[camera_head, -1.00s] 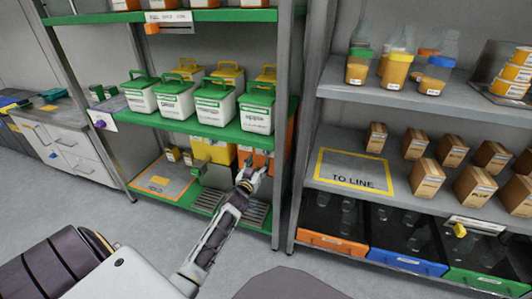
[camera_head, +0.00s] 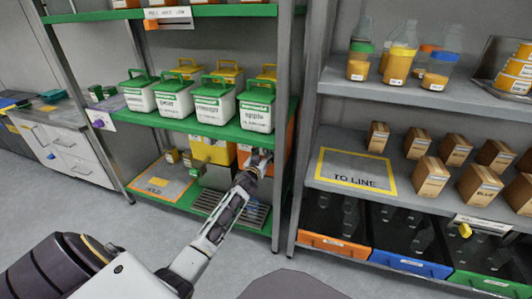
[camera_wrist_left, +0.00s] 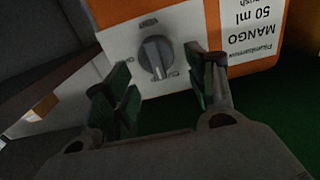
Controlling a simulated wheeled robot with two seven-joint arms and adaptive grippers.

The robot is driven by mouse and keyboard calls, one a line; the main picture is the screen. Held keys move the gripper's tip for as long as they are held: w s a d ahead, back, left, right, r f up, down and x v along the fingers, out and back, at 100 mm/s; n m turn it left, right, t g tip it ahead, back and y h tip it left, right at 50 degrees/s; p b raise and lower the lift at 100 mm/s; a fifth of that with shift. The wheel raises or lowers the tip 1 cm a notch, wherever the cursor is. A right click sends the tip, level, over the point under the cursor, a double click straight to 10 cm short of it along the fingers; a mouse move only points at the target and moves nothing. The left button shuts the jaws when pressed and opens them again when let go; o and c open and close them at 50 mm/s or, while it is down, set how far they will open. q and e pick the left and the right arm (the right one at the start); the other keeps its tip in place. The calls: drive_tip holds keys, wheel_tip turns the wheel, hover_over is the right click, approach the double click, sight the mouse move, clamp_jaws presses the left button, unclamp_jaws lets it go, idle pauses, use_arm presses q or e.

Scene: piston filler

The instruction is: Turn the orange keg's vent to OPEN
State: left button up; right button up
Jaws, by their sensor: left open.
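The orange keg (camera_head: 291,136) stands on the lower green shelf of the left rack, partly hidden by my left arm and the rack post. In the left wrist view the keg (camera_wrist_left: 180,13) shows a white label reading MANGO 50 ml. Beside the label is a pale plate with the grey vent knob (camera_wrist_left: 155,57); its bar points roughly up and down in the picture. The small dial lettering is too blurred to read. My left gripper (camera_head: 260,158) is open, its fingers (camera_wrist_left: 163,88) on either side of and just short of the knob. My right gripper is not in view.
A yellow keg (camera_head: 213,150) stands left of the orange one. White tubs with green lids (camera_head: 212,102) line the green shelf above. The rack's grey post (camera_head: 283,190) is close right of my arm. A HOLD mat (camera_head: 155,187) lies at left.

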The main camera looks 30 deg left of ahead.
use_arm(q)
drive_tip(key=shift+b+x, duration=0.35)
drive_tip(key=shift+x, duration=0.85)
drive_tip(key=c, duration=1)
drive_tip(key=shift+o, duration=0.2)
